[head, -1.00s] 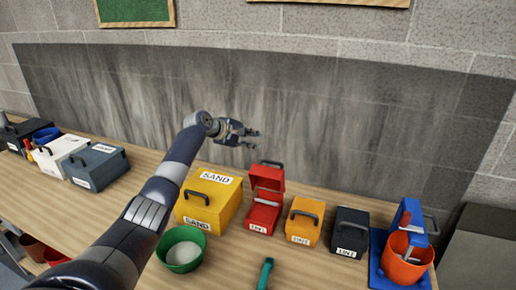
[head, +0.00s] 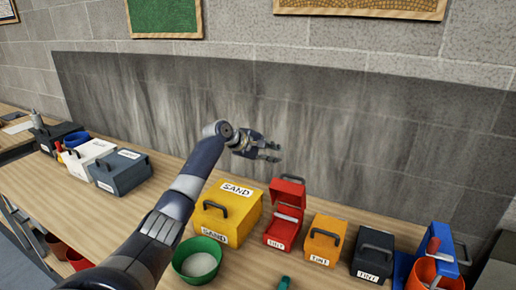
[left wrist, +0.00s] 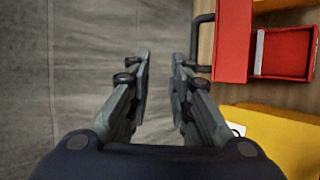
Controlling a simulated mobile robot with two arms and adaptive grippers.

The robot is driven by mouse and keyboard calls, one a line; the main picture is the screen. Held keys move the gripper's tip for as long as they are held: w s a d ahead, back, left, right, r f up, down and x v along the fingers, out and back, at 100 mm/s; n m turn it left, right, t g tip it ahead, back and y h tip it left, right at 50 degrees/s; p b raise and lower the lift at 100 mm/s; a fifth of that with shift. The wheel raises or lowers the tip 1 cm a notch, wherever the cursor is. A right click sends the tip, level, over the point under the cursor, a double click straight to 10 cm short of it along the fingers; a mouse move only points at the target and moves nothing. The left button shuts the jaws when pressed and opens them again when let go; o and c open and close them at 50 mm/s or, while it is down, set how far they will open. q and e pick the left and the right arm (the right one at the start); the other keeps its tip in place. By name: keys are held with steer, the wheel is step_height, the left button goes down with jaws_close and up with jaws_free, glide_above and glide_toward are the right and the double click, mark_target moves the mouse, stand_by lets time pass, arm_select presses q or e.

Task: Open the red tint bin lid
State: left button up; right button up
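The red tint bin (head: 281,230) stands on the bench between the yellow sand bin and the orange tint bin. Its red lid (head: 287,193) is raised, with the black handle at the top, and the inside shows. In the left wrist view the raised lid (left wrist: 232,42) and the open bin (left wrist: 285,52) lie at the upper right. My left gripper (head: 276,152) is open and empty, above and behind the bin near the wall, apart from the lid. Its two fingers (left wrist: 160,62) have a gap between them in the left wrist view. My right gripper is not in view.
The yellow sand bin (head: 217,222) is left of the red bin. An orange tint bin (head: 324,240) and a dark tint bin (head: 373,255) are to the right. A green bowl (head: 197,261) stands in front. A grey wall (head: 350,125) rises behind the bench.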

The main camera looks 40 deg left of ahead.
arm_select(q)
steer(key=v, duration=0.9)
steer(key=shift+s, duration=0.2)
steer(key=shift+r, duration=0.1)
